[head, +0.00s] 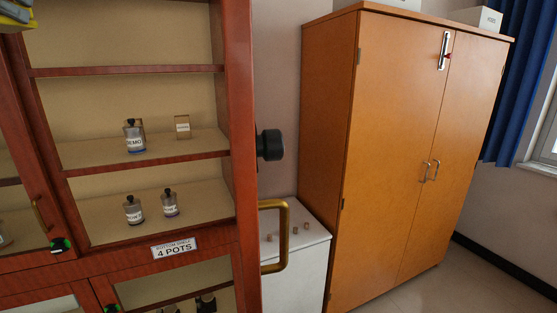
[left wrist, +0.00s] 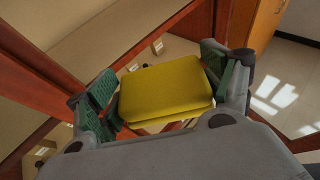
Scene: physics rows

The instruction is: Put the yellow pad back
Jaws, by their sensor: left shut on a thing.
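The yellow pad (left wrist: 166,92) is a thick yellow block with rounded corners, held between the green-lined fingers of my left gripper (left wrist: 160,96). A second yellow edge shows under its top face. In the head view only a sliver of the grey left gripper (head: 14,14) with some yellow shows at the top left corner, in front of the upper part of the red-brown cabinet (head: 240,120). The cabinet's open shelves lie beyond the pad in the left wrist view. My right gripper is in neither view.
A jar (head: 134,138) and a small labelled block (head: 182,127) stand on the middle shelf. Two jars (head: 133,212) stand on the shelf below, above a sign (head: 174,248) reading "BOTTOM SHELF 4 POTS". A brass handle (head: 286,235) juts out at right. The wooden wardrobe (head: 400,130) stands beyond.

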